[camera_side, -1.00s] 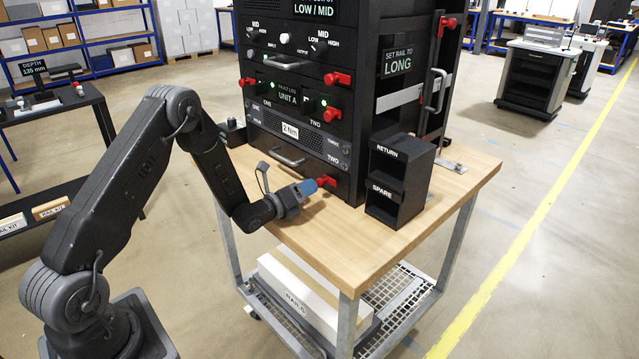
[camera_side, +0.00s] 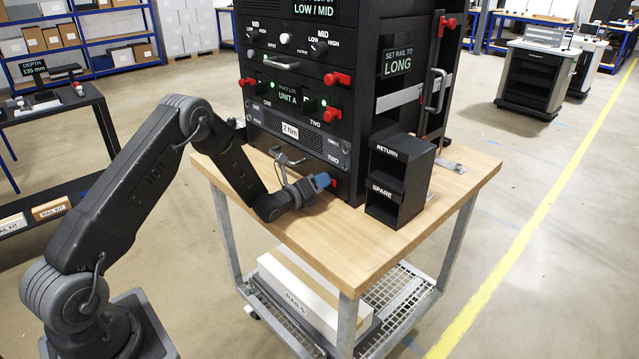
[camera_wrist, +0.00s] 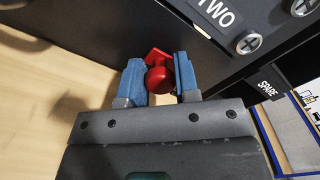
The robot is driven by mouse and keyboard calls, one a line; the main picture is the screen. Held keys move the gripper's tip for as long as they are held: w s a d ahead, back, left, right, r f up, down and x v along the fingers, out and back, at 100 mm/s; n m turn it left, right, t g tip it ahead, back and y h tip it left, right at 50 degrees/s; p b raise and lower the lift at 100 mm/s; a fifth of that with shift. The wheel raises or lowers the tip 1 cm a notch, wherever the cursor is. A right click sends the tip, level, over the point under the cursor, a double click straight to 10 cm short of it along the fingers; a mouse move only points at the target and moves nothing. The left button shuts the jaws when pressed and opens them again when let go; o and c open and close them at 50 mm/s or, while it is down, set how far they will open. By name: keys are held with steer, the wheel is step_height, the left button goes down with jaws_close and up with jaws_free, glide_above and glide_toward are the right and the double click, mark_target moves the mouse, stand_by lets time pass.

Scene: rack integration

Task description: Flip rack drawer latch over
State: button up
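A red latch (camera_wrist: 158,73) with a round knob is on the bottom drawer, at the lower right of the black rack front. It shows in the side view (camera_side: 334,182), partly hidden behind my blue fingertips. My gripper (camera_wrist: 159,78) is at this latch, with one blue finger on each side of the knob. The gap between the fingers is about as wide as the knob, with light showing below it; firm contact cannot be made out. In the side view my gripper (camera_side: 321,181) is low over the wooden top, pointing at the rack.
A black bin marked RETURN and SPARE (camera_side: 398,181) stands close to the right of my gripper. Other red latches (camera_side: 337,79) are higher on the rack. A drawer handle (camera_side: 287,156) is just left of my gripper. The wooden cart top (camera_side: 325,235) is clear in front.

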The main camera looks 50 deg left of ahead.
jaws_close()
steer(key=shift+d, duration=1.4)
steer(key=o, duration=0.5)
jaws_free()
steer(key=s, duration=1.4)
